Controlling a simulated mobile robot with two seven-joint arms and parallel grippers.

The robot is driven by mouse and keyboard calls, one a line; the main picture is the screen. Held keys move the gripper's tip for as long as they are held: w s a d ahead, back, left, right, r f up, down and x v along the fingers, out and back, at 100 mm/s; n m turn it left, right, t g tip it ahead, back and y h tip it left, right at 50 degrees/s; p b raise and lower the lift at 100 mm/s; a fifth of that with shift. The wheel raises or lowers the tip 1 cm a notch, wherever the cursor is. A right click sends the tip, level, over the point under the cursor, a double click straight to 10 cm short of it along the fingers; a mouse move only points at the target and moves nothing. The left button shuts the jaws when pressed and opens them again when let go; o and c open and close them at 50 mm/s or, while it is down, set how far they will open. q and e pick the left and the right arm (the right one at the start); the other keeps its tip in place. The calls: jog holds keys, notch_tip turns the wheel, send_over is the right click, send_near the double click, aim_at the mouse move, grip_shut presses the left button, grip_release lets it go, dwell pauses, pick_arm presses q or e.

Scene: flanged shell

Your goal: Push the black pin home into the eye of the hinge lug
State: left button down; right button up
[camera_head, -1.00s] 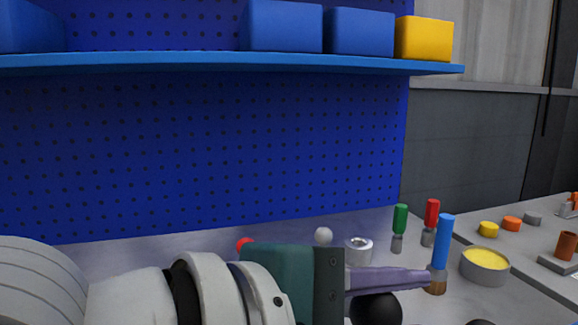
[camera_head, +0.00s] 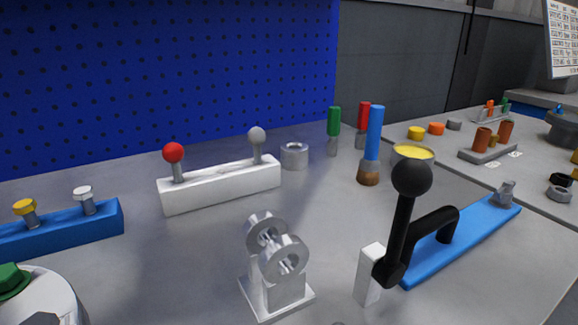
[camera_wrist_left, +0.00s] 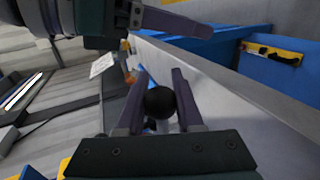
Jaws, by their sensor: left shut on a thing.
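The hinge lug (camera_head: 277,293) stands on the bench in the middle of the head view, a pale metal piece with a square foot. The wrist view shows my left gripper (camera_wrist_left: 160,76), with purple fingers on both sides of a round black ball (camera_wrist_left: 160,102). I take the ball as the head of the black pin; its shaft is mostly hidden. My left gripper is out of the head view. Another gripper (camera_wrist_left: 236,30), probably my right, crosses the top of the wrist view; its jaw opening cannot be judged.
Right of the lug is a blue-based clamp (camera_head: 470,236) with a tall black ball-topped lever (camera_head: 411,178). A white block (camera_head: 222,187) with red and grey knobs stands behind. A blue block (camera_head: 70,229) lies left. A blue-handled brush (camera_head: 374,140) stands behind. Bare bench surrounds the lug's left side.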

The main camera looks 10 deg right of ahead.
pick_arm(q)
jog(key=w, duration=0.1)
jog(key=w+a, duration=0.1)
jog(key=w, duration=0.1)
jog(key=shift+w+a, duration=0.2)
jog(key=shift+w, duration=0.1)
jog(key=shift+w+a, duration=0.2)
jog(key=shift+w, duration=0.3)
jog(key=shift+w+a, duration=0.15)
jog(key=shift+w, duration=0.3)
jog(key=shift+r, duration=0.15)
jog(key=shift+p, duration=0.55)
dwell(0.9)
jog(key=shift+w, duration=0.15)
jog(key=shift+w+a+b, duration=0.25)
jog(key=shift+w+b, duration=0.25)
jog(key=shift+w, duration=0.1)
jog(key=shift+w+a+b, duration=0.2)
jog(key=shift+w+b, duration=0.3)
jog(key=shift+w, duration=0.1)
jog(key=shift+w+a+b, duration=0.25)
jog(key=shift+w+b, duration=0.45)
jog(key=shift+w+a+b, duration=0.25)
jog(key=shift+w+b, duration=0.4)
jog(key=shift+w+a+b, duration=0.25)
jog(key=shift+w+b, duration=0.45)
jog(key=shift+b, duration=0.25)
jog(key=shift+w+a+b, duration=0.25)
jog(key=shift+w+b, duration=0.4)
jog(key=shift+b, duration=0.25)
